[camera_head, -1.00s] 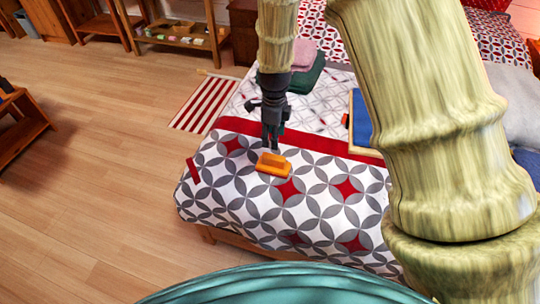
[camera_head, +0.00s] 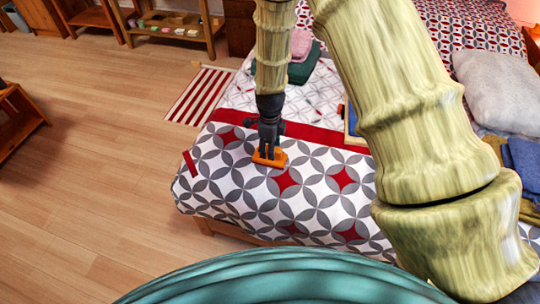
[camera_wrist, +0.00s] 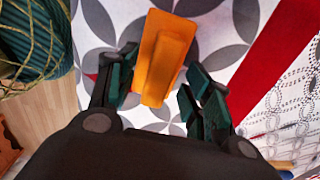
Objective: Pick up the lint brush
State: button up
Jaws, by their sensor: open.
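The lint brush is an orange block with a raised orange ridge or handle (camera_wrist: 163,60). It lies on the patterned bedspread, near the bed's foot, and shows in the head view (camera_head: 277,161) partly hidden behind my gripper. My gripper (camera_head: 268,150) points down at it from above. In the wrist view my gripper (camera_wrist: 158,85) is open, with one dark-green finger on each side of the brush's near part. I cannot tell whether the fingers touch it.
The bedspread (camera_head: 230,170) is white and grey with red stars and a red band. Folded green and pink cloths (camera_head: 298,70) lie farther back. A blue-topped item (camera_head: 351,118) lies right of my gripper. A striped rug (camera_head: 202,95) lies on the floor at left.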

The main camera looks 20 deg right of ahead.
jog(key=shift+f, duration=0.65)
grip_shut()
jog(key=shift+r, duration=0.15)
jog(key=shift+r, duration=1.55)
jog(key=s+d+r+b, duration=0.1)
jog(key=s+b, duration=0.1)
jog(key=s, duration=1.4)
jog(key=shift+d+r, duration=0.2)
jog(key=shift+r, duration=0.15)
